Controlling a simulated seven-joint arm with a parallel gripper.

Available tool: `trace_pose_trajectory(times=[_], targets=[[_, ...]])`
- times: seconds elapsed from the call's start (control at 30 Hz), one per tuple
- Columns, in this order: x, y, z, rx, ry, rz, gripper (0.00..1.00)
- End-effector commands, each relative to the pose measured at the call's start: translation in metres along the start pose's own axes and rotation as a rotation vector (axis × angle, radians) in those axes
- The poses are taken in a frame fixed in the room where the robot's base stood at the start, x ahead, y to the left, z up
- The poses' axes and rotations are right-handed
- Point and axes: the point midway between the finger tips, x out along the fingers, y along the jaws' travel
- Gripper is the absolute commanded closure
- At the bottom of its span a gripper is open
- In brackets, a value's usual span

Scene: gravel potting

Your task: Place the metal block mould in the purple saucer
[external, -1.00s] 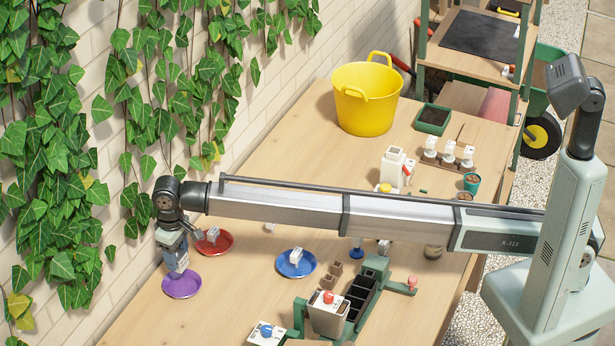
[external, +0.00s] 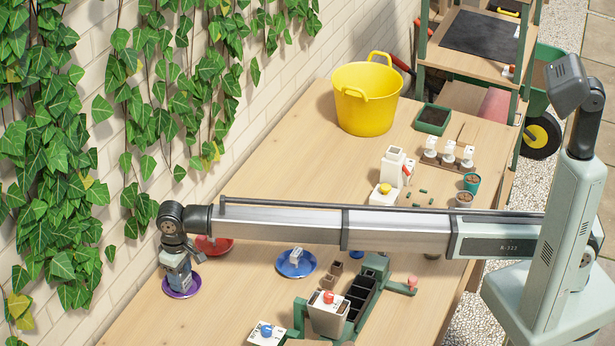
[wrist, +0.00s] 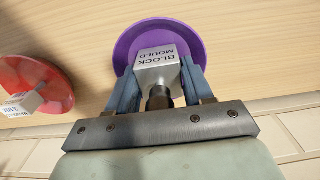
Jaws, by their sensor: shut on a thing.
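The metal block mould (wrist: 157,68) is a small silver cube lettered "BLOCK MOULD", seen in the wrist view. My gripper (wrist: 160,80) is shut on it, with a blue-grey finger on each side. The purple saucer (wrist: 193,33) lies behind and around the mould in the wrist view. In the external view my gripper (external: 178,279) is down over the purple saucer (external: 190,291), low at its surface. The mould is hidden by the fingers there. I cannot tell whether the mould touches the saucer.
A red saucer (external: 222,246) with a white block on it (wrist: 20,103) stands close by. A blue saucer (external: 309,265) with a pale block lies further right. A green rack (external: 375,285) and a yellow tub (external: 365,100) stand on the bench. The brick wall is close behind my gripper.

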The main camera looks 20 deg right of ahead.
Motion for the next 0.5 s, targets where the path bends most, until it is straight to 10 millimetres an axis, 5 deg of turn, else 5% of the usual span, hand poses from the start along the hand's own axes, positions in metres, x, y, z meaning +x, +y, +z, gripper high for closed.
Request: trace_pose_trajectory(times=[0.03,0.07,0.3,0.5], targets=[[0.0014,0.0,0.0,0.0,0.0,0.0,0.86],[0.002,0.0,0.0001,0.0,0.0,0.0,0.48],[0.0015,0.0,0.0,0.0,0.0,0.0,0.25],[0.0014,0.0,0.0,0.0,0.0,0.0,0.23]])
